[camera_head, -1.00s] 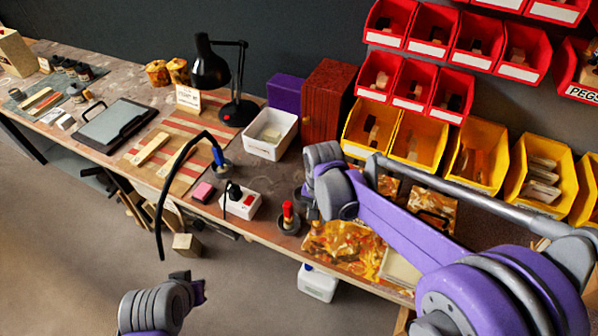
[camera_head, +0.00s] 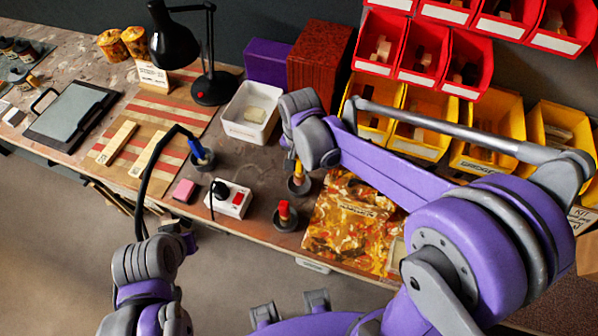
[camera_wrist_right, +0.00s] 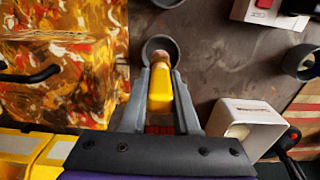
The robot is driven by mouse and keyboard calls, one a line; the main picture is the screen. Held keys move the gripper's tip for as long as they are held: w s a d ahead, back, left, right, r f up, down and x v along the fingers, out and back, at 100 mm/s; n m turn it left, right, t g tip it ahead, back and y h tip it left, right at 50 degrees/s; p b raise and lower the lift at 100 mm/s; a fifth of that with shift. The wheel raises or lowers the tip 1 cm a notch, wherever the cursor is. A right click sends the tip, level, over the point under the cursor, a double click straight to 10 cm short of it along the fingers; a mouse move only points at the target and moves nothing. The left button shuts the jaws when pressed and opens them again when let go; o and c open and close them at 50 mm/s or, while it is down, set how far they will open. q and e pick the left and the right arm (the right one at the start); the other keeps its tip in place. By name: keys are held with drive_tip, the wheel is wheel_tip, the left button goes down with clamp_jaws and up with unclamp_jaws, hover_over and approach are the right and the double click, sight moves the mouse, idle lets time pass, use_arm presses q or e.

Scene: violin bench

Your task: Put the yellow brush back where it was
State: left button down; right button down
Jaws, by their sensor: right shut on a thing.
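The yellow brush (camera_head: 299,171) stands roughly upright at a round dark grey holder (camera_head: 301,187) on the bench. My right gripper (camera_head: 296,150) is above it. In the right wrist view, my right gripper (camera_wrist_right: 160,98) is shut on the yellow brush (camera_wrist_right: 160,84), a finger on each side. The brush's brown end overlaps the opening of the grey holder (camera_wrist_right: 147,50). I cannot tell how deep it sits or whether it touches the bottom. My left gripper (camera_head: 189,243) is low at the bench's front side; its fingers are not clear.
A red brush (camera_head: 284,208) and a blue brush (camera_head: 197,147) stand in similar holders. A white socket box (camera_head: 229,201) and white bin (camera_head: 249,113) are nearby. A mottled orange case (camera_head: 345,222) lies close on the right. Yellow bins (camera_head: 487,137) stand behind my right arm.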

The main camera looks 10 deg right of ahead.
sight(299, 173)
drive_tip(key=shift+w+f, duration=0.1)
drive_tip(key=shift+f, duration=2)
drive_tip(key=shift+f, duration=0.15)
drive_tip(key=c, duration=0.7)
unclamp_jaws()
drive_tip(key=shift+o, duration=0.2)
